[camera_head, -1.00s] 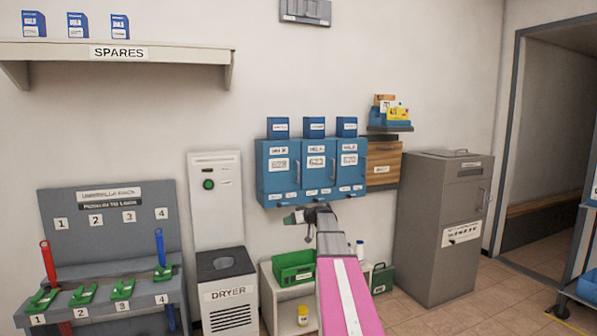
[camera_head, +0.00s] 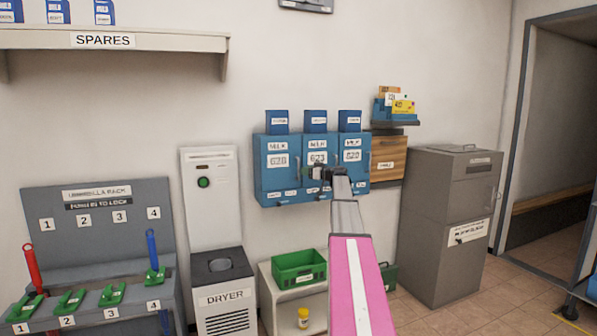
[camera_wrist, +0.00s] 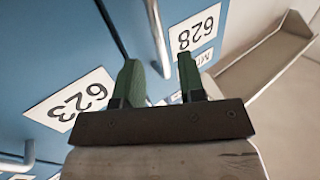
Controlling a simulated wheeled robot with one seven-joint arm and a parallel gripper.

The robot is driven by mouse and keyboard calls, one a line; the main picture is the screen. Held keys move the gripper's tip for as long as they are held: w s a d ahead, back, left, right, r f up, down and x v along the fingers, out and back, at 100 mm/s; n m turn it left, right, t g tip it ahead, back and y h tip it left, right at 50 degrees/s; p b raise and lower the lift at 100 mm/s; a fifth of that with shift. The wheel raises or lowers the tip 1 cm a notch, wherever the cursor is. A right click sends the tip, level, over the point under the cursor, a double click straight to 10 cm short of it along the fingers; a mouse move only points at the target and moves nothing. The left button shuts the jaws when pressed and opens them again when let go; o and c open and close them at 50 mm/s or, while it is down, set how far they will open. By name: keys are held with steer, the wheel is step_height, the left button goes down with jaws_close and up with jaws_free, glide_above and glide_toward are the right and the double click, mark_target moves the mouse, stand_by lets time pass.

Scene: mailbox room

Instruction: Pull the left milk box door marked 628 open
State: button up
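The blue milk box door marked 628 (camera_head: 277,162) is the left one of three doors on the wall cabinet and looks shut. In the wrist view, which is upside down, door 628 (camera_wrist: 238,12) shows at the upper right with its label. Its metal bar handle (camera_wrist: 155,35) runs down into the gap between my two green fingertips. My gripper (camera_wrist: 159,61) is open. I cannot tell whether either finger touches the handle. In the head view my gripper (camera_head: 317,173) is in front of the cabinet, near the middle door 623 (camera_head: 318,145).
Door 623 (camera_wrist: 40,55) and its own handle (camera_wrist: 28,150) are close beside my gripper. A third blue door (camera_head: 352,172) is at the right. Below stand a green crate (camera_head: 298,268) on a low shelf and the dryer (camera_head: 224,296). A grey bin (camera_head: 440,230) stands at right.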

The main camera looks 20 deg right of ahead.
steer(key=x, duration=0.5)
steer(key=shift+w, duration=0.1)
steer(key=shift+a, duration=0.1)
jaws_close()
